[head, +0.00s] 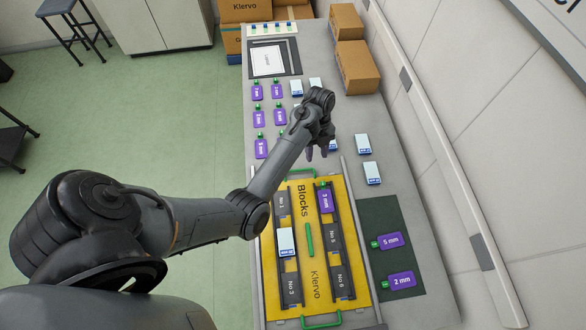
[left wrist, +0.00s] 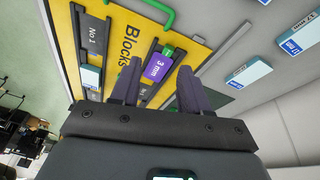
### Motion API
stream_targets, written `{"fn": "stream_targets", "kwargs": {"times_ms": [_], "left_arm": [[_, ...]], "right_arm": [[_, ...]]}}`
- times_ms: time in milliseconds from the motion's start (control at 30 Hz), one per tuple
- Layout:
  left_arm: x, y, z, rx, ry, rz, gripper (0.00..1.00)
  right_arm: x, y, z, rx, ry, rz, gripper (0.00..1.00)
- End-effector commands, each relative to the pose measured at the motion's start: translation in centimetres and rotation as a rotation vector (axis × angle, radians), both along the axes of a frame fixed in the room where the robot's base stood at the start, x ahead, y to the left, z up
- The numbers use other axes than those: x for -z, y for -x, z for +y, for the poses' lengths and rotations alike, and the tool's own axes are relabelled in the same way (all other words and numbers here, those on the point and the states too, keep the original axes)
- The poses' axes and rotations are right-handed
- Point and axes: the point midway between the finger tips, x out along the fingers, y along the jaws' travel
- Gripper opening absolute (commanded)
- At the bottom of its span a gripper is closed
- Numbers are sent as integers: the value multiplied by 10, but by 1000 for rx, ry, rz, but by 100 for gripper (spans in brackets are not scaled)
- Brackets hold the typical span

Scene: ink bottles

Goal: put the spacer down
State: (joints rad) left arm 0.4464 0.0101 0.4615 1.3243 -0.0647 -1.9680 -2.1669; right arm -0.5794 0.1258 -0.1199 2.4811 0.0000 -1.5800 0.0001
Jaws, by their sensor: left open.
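The purple 3 mm spacer (head: 326,200) with a green knob lies at the top of the right-hand channel of the yellow tray (head: 309,275). It also shows in the left wrist view (left wrist: 158,68), seen between my fingers. My left gripper (head: 317,153) is open and empty, with its fingers pointing down, past the tray's far end in the head view. The spacer is apart from the fingers as far as I can tell. My right gripper is not in view.
A white block (head: 286,242) sits in the tray's left channel. A dark green mat (head: 385,212) right of the tray bears purple 5 mm (head: 391,241) and 2 mm (head: 402,281) spacers. More spacers and white blocks stand farther back. Cardboard boxes (head: 358,67) stand at the back right.

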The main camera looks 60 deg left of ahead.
Motion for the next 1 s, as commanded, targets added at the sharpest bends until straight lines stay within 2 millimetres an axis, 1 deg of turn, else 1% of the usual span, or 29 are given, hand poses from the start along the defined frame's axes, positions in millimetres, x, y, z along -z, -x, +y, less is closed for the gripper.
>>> {"fn": "stream_targets", "kwargs": {"times_ms": [33,167,267,367,467,500,600,700,833,1000], "left_arm": [[7,13,4,-82,-60,8,45],[17,46,7,-365,-225,-11,45],[18,74,-3,-602,-317,-60,45],[15,103,-24,-832,-355,-123,45],[7,133,-52,-1045,-334,-176,45],[2,145,-64,-1126,-311,-192,45],[-11,172,-92,-1306,-241,-205,45],[-26,194,-116,-1450,-164,-194,45],[-41,214,-137,-1582,-85,-164,45],[-51,225,-149,-1660,-36,-138,45]], "right_arm": [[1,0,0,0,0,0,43],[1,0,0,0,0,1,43],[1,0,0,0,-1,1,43],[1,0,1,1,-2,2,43],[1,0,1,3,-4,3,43],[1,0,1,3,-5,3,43],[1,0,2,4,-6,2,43],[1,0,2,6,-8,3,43],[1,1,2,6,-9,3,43],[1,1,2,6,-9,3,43]]}}
